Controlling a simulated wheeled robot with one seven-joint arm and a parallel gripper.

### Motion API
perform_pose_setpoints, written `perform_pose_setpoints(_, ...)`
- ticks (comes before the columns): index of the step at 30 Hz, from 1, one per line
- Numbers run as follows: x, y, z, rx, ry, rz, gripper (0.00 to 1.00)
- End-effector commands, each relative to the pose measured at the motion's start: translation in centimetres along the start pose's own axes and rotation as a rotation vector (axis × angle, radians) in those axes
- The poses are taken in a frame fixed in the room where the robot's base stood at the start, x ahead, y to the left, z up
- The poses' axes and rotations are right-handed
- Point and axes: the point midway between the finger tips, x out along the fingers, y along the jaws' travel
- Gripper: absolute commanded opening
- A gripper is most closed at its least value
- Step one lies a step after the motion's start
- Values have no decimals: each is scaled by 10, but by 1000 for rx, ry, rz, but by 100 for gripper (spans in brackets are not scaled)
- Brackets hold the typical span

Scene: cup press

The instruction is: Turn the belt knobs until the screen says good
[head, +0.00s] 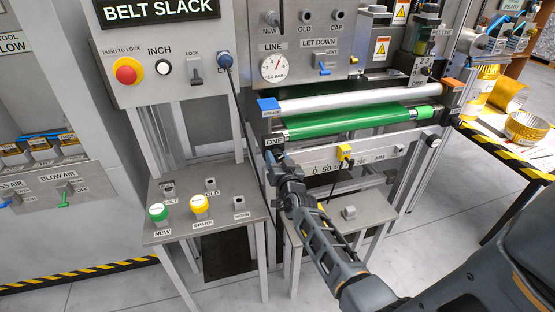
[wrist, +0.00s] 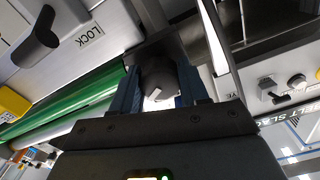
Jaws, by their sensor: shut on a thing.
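The screen (head: 158,10) at the top left of the head view reads "BELT SLACK". My gripper (head: 273,162) is at the left end of the green roller, just below the "ONE" label. In the wrist view my gripper (wrist: 158,92) is shut on a dark knob (wrist: 160,76), with one finger on each side. The knob is mostly hidden behind my gripper in the head view. A dark lever (wrist: 36,38) beside a "LOCK" label shows in the wrist view. The green belt roller (head: 350,121) runs to the right of my gripper.
A scale plate with a yellow slider (head: 344,152) lies right of my gripper.

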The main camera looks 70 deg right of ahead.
Motion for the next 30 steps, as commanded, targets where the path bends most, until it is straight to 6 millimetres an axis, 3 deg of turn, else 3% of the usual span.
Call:
perform_pose_setpoints(13, -2, 1, 6, 9, -11, 0, 14)
perform_pose_setpoints(14, -2, 1, 6, 9, -11, 0, 45)
perform_pose_setpoints(15, -2, 1, 6, 9, -11, 1, 49)
perform_pose_setpoints(21, -1, 1, 3, 9, -7, 0, 68)
perform_pose_setpoints(30, -4, 0, 1, 9, -4, 0, 69)
